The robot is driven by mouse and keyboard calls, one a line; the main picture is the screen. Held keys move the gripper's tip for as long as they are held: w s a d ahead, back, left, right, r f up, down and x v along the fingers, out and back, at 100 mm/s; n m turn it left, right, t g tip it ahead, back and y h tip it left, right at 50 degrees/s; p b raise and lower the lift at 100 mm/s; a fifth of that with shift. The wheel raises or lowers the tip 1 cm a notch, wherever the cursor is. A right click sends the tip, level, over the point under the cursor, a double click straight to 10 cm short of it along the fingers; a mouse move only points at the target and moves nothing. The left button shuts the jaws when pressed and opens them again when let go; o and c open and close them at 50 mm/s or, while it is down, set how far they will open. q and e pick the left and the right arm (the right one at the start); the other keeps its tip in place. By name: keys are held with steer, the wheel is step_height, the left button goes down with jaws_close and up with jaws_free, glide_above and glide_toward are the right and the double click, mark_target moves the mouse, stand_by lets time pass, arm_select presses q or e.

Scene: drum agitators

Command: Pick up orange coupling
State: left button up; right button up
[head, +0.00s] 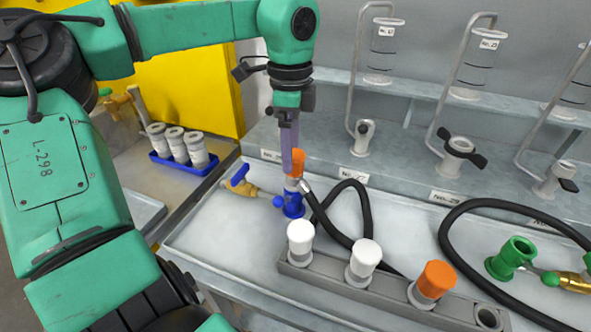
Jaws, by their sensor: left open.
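An orange coupling (298,163) stands upright above a blue fitting (290,205) on the metal bench, at the picture's centre. My left gripper (291,155) points down right at this coupling, its fingers open. The finger tips overlap the coupling's left side in the view; whether they touch it I cannot tell. A second orange coupling-like cap (436,279) sits on a white-bodied piece in the grey rack (385,300) at the front. My right gripper does not show.
Two white-capped pieces (301,234) stand in the same rack, with an empty hole at its right. A black hose (350,240) loops right of the blue fitting. A blue tray (186,160) holds white containers. A step with glass cylinders rises behind.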

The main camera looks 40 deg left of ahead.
mark_target(294, 171)
arm_select(q)
steer(key=f, duration=0.3)
steer(key=f+p, duration=0.1)
steer(key=f, duration=0.1)
steer(key=shift+w+d+f, duration=0.1)
steer(key=shift+d+f, duration=0.1)
steer(key=shift+d, duration=0.1)
steer(key=shift+a+f, duration=0.1)
steer(key=shift+f, duration=0.3)
jaws_close()
steer(key=shift+w, duration=0.1)
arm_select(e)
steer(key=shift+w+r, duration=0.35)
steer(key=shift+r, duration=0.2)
arm_select(q)
steer(key=shift+r, duration=0.1)
steer(key=shift+r, duration=0.5)
step_height(294, 171, up, 19)
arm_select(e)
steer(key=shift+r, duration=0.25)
